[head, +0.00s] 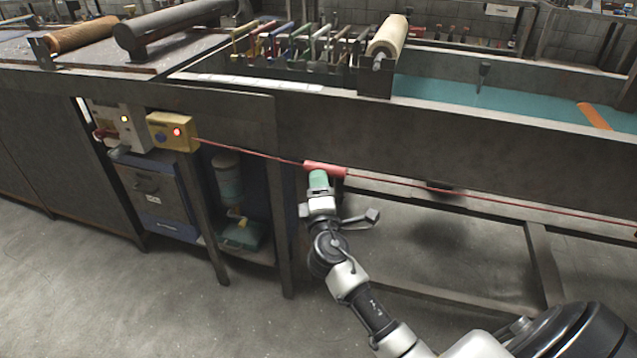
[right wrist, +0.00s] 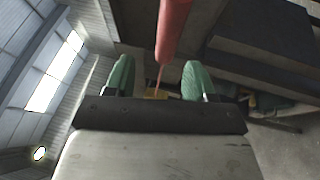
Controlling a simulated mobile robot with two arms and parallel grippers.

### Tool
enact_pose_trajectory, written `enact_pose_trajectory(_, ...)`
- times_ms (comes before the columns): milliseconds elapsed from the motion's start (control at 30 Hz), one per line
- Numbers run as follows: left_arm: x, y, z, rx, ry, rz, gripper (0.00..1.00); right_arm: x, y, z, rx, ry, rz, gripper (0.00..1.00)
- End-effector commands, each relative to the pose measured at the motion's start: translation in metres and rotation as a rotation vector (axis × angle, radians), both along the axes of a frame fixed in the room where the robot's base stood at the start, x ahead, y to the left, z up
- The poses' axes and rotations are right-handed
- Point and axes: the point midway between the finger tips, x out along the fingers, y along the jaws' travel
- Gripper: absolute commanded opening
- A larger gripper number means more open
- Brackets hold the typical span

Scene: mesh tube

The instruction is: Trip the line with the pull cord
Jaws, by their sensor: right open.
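The red pull cord (head: 480,189) runs across the front of the machine from a yellow switch box (head: 171,134) with a lit red lamp. A thicker red grip piece (head: 337,171) sits on the cord. My right gripper (head: 319,180) is at this grip piece, its green finger pads just below it. In the right wrist view my open right gripper (right wrist: 158,78) has its two green fingers apart, with the red grip piece (right wrist: 173,28) lined up between them. I cannot tell whether either finger touches it. My left gripper is not in view.
Table legs and a blue cabinet (head: 160,196) stand below the bench. A teal belt (head: 440,92) and several coloured handles lie above. The floor at front left is clear.

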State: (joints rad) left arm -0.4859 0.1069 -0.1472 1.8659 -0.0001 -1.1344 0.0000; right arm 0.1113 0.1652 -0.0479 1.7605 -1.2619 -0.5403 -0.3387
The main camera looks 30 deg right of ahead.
Motion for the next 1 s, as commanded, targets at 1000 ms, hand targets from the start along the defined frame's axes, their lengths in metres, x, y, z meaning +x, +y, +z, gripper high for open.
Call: enact_pose_trajectory(1000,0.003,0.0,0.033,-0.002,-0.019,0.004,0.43,-0.08,0.04,-0.017,0.0,0.001,0.001,0.55)
